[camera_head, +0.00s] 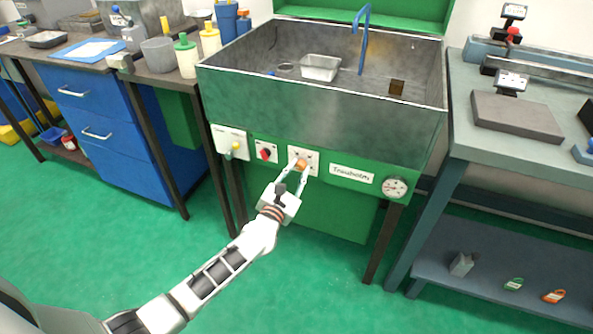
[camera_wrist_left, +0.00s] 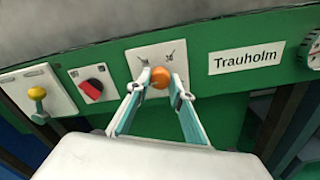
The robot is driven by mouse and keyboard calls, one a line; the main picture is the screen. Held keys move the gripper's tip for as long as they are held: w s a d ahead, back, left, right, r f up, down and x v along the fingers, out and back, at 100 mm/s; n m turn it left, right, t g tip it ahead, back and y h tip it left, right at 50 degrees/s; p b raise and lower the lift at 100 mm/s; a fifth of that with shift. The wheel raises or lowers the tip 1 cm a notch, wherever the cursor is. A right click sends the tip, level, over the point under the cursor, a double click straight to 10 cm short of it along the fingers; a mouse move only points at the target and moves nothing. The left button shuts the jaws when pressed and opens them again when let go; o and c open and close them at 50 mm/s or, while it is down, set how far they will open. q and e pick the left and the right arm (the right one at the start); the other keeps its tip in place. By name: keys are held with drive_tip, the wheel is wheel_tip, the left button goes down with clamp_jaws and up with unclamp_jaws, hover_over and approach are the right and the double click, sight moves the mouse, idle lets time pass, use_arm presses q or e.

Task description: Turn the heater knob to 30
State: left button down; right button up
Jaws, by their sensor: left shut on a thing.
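The orange heater knob (camera_head: 300,164) sits on a white plate (camera_head: 313,155) on the green front panel of a metal wash tank. In the left wrist view the knob (camera_wrist_left: 160,76) is round, with small dark marks on the plate (camera_wrist_left: 179,50) above it; the numbers are too small to read. My left gripper (camera_head: 304,169) reaches the panel from below. Its fingers (camera_wrist_left: 160,80) are shut on the knob, one on each side. The lower part of the plate is hidden by the fingers. My right gripper is in neither view.
Left of the knob are a red and black switch (camera_head: 265,153) and a yellow-handled valve (camera_head: 234,150). Right of it are a "Trauholm" label (camera_head: 351,174) and a round gauge (camera_head: 395,187). The tank (camera_head: 320,100) overhangs the panel. The green floor (camera_head: 330,290) in front is clear.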

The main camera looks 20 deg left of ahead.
use_arm(q)
drive_tip(key=m+p, duration=0.1)
drive_tip(key=m, duration=0.3)
drive_tip(key=shift+r+m, duration=0.15)
drive_tip(key=shift+m, duration=0.15)
drive_tip(key=shift+m+p, duration=0.45)
drive_tip(key=shift+m, duration=0.45)
drive_tip(key=m+p, duration=0.1)
drive_tip(key=m, duration=0.2)
drive_tip(key=shift+m, duration=0.3)
drive_tip(key=m+p, duration=0.1)
drive_tip(key=m, duration=0.4)
drive_tip(key=shift+m, duration=0.3)
drive_tip(key=m+p, duration=0.1)
drive_tip(key=m, duration=0.6)
drive_tip(key=shift+p, duration=0.4)
drive_tip(key=m, duration=0.4)
drive_tip(key=shift+f, duration=0.2)
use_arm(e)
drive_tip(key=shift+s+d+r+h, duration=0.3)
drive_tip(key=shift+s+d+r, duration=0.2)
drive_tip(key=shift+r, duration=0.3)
use_arm(q)
drive_tip(key=shift+m, duration=0.4)
